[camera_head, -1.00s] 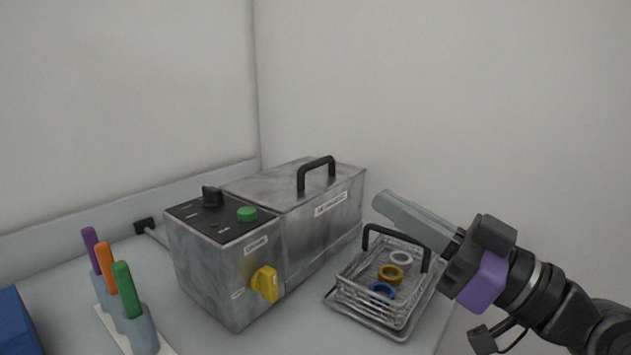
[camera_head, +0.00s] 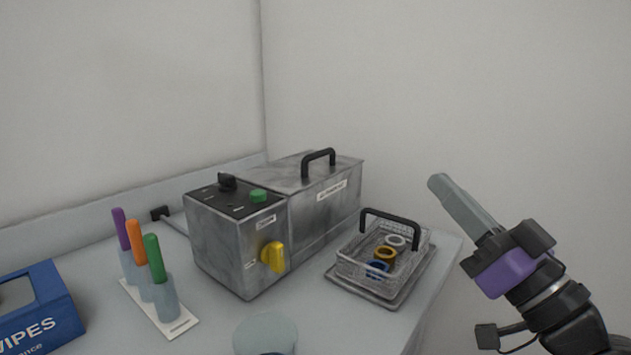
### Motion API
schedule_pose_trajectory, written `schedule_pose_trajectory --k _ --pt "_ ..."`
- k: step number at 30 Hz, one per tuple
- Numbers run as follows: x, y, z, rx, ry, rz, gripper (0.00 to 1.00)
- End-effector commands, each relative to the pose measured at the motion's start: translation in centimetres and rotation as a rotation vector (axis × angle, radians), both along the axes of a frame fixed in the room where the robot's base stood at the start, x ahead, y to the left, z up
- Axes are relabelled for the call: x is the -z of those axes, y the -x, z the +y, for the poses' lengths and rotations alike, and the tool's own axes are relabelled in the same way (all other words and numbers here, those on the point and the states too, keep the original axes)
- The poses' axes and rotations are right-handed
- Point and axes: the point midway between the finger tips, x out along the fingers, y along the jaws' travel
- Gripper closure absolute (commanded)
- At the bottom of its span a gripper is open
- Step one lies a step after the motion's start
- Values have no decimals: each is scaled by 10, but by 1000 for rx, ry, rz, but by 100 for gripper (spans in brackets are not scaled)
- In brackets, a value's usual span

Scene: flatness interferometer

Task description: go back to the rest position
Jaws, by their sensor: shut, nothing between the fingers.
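My gripper (camera_head: 437,183) is shut and empty. It is raised at the right of the view, with its fingers pointing up and to the left, apart from everything on the bench. A wire basket (camera_head: 348,259) with a black handle stands on a metal tray (camera_head: 398,294) to the left of my gripper. White, yellow and blue rings lie in the basket. No marker of a rest position shows.
A metal box unit (camera_head: 222,239) with a handled lid, green button and yellow knob stands mid-bench. A rack (camera_head: 178,325) with purple, orange and green handled tools, a blue wipes box (camera_head: 45,312) and a round grey-green object (camera_head: 266,333) stand left and front. The bench ends right of the tray.

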Motion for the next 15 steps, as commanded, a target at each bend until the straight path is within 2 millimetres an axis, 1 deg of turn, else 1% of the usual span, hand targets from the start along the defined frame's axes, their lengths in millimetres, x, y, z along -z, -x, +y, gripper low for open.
schedule_pose_trajectory --k 1,5,8,11,12,14,15 --pt "9 0 -6 32 -20 10 100" --pt "33 3 -24 123 -69 32 100" --pt "60 9 -38 202 -105 57 100" --pt "94 23 -52 294 -134 88 100" --pt "108 30 -56 330 -141 101 100" --pt "130 43 -62 381 -146 120 100" --pt "143 52 -65 412 -145 132 100"
